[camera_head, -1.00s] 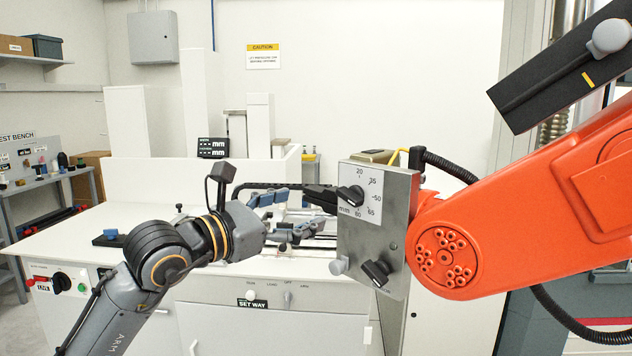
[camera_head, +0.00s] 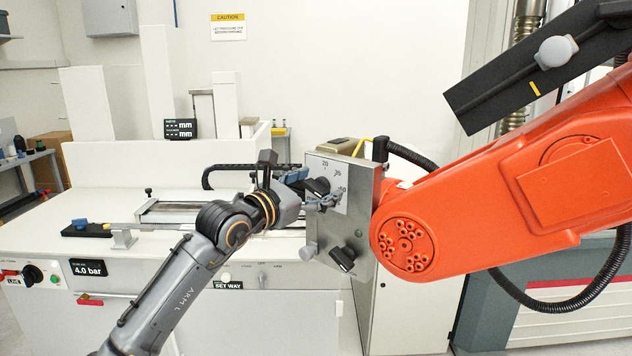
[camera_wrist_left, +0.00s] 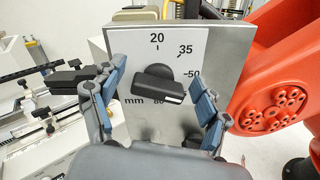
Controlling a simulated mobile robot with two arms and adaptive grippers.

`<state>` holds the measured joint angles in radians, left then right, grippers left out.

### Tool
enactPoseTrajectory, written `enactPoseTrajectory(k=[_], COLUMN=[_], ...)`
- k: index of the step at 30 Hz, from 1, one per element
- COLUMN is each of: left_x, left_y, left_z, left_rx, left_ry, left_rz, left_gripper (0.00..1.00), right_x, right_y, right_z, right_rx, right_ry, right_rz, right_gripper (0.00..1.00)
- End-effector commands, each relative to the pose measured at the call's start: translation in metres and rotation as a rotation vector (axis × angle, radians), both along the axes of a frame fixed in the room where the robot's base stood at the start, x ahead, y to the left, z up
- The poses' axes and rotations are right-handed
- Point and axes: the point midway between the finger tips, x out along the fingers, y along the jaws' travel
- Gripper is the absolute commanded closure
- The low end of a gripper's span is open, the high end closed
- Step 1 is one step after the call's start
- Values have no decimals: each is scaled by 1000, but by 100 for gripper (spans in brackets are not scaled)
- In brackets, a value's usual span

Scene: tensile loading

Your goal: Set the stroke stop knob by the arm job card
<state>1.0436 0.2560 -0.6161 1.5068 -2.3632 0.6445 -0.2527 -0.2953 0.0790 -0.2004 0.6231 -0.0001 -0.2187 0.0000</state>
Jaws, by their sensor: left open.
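The stroke stop knob (camera_wrist_left: 158,84) is a black bar-handled knob on a metal plate (camera_head: 362,200). The dial card (camera_wrist_left: 150,45) on the plate reads 20, 35, 50 and mm; one mark is partly hidden, and 65 is covered by my finger. The knob's white-marked end points right and slightly down, below the 50. My left gripper (camera_head: 312,190) is open in front of the dial, its blue-padded fingers (camera_wrist_left: 160,90) on either side of the knob, apart from it as far as I can tell. My right gripper is not in view. I cannot make out an arm job card.
The plate sits on the end of a large orange arm (camera_head: 500,190). A second black knob (camera_head: 343,258) and a grey button (camera_head: 308,251) are lower on the plate. A dark hose (camera_head: 430,160) arches behind it. The white bench (camera_head: 110,262) stands to the left.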

Motion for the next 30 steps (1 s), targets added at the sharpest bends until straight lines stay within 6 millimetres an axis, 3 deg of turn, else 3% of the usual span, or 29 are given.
enactPoseTrajectory(k=[6, 14, 17, 24, 30], left_x=[0, 0, 0, 1, 1], left_y=[0, 0, 0, 1, 2], left_z=[0, 0, -1, -4, 0], left_rx=[-1, -1, -4, -167, -243], left_ry=[-1, 1, 2, 134, 203], left_rz=[0, 0, 0, -2, 0], left_gripper=[27, 79, 79, 79, 80], right_x=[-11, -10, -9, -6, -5], right_y=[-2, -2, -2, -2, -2], right_z=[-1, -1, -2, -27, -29], right_rx=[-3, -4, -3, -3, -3], right_ry=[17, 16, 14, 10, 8], right_rz=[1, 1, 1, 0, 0], right_gripper=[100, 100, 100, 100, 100])
